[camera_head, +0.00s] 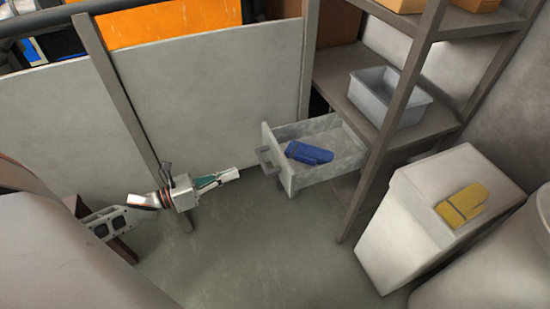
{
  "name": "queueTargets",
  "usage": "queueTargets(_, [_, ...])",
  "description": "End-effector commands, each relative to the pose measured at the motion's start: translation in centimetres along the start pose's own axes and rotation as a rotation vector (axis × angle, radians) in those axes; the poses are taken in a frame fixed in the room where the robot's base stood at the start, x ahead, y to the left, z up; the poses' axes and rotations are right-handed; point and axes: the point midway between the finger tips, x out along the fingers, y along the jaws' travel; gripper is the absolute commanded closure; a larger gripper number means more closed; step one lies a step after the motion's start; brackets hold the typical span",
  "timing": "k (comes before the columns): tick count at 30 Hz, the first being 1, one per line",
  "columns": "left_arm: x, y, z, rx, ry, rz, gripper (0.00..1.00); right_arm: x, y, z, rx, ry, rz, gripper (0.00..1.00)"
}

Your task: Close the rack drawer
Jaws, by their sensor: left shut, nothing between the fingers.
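The rack drawer (318,134) is a grey open-topped box that sticks out to the left from the lower part of the rack (375,122). A dark handle (268,160) is on its front face. A blue object (308,153), perhaps a glove, lies inside it. My left gripper (230,175) is shut and empty. In the picture it is just left of the drawer handle, with a small gap between them, and its fingertips point right toward the drawer front. My right gripper is not in view.
A grey bin (388,96) stands on the rack shelf above the drawer. A white box (405,230) with a yellow glove (462,205) on top stands right of the rack. Grey panels (215,85) rise behind my left arm. The floor (270,250) before the drawer is clear.

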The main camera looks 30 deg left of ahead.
Motion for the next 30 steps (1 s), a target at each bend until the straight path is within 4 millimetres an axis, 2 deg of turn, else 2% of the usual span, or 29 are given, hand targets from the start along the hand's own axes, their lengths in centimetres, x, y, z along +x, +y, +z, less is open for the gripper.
queueTargets(1, [-0.4,1.1,-0.9,0.088,0.018,-0.02,1.0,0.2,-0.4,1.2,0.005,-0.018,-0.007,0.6])
queueTargets(6, [-0.6,2.4,0.2,0.304,0.011,-0.08,1.0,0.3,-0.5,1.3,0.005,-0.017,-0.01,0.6])
queueTargets(13, [0.6,2.4,0.9,0.364,0.001,-0.097,1.0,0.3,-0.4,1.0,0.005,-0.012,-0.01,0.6])
queueTargets(23, [6.5,1.9,0.7,0.361,0.001,-0.095,1.0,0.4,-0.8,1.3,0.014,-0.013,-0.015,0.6])
queueTargets(30, [10.7,1.5,0.6,0.36,0.002,-0.095,1.0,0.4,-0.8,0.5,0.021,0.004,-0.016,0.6])
